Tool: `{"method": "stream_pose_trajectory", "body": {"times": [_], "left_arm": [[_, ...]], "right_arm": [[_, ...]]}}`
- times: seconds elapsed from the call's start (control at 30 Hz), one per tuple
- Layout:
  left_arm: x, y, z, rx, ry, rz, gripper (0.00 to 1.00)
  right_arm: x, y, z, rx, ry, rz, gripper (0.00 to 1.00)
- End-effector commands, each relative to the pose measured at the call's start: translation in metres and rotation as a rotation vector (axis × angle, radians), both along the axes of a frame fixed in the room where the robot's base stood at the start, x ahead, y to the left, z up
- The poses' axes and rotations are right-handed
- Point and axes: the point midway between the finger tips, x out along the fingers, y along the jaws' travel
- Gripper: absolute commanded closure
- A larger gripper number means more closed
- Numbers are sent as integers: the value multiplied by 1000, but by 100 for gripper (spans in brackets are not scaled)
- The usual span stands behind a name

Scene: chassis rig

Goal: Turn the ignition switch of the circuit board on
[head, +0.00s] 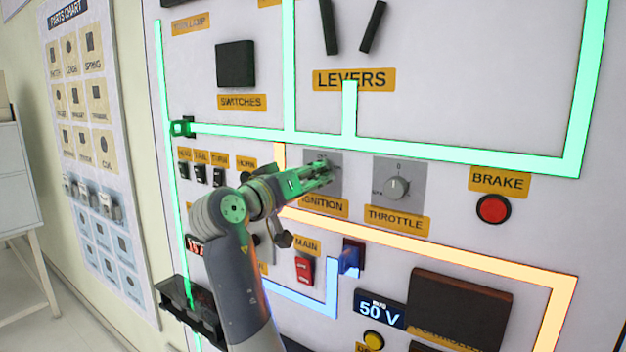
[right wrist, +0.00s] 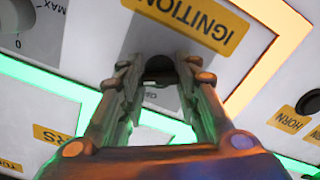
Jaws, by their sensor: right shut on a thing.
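The ignition switch (head: 334,157) sits on a small grey plate on the upright white circuit board (head: 450,70), above the yellow IGNITION label (head: 324,206). My right gripper (head: 326,174) reaches it from the lower left, and its fingers cover most of the switch. In the right wrist view, which is turned over, the dark ignition knob (right wrist: 159,70) is between the fingertips of my right gripper (right wrist: 160,76). The fingers are shut on the knob. The angle of the knob is hard to tell. My left gripper is not in view.
The throttle dial (head: 396,188) is just right of the ignition. A row of small switches, including the horn switch (head: 246,177), is to the left. The red main switch (head: 304,269) is below, and the red brake button (head: 493,209) is farther right.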

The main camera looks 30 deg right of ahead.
Motion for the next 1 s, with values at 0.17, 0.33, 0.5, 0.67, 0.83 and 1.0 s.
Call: {"method": "stream_pose_trajectory", "body": {"times": [0.17, 0.33, 0.5, 0.67, 0.83, 1.0], "left_arm": [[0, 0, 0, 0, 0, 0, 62], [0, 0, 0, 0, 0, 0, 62], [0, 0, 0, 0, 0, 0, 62], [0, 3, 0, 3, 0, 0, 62], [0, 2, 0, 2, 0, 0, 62], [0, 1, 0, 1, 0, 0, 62]], "right_arm": [[0, 0, -5, 9, 5, -1, 93], [0, 0, -4, 7, 4, -1, 51], [0, 0, -2, 4, 2, -2, 51], [-2, 6, -2, 3, 1, 0, 51], [-12, 31, -2, 4, 2, 2, 51], [-22, 56, -3, 5, 3, 2, 51]]}}
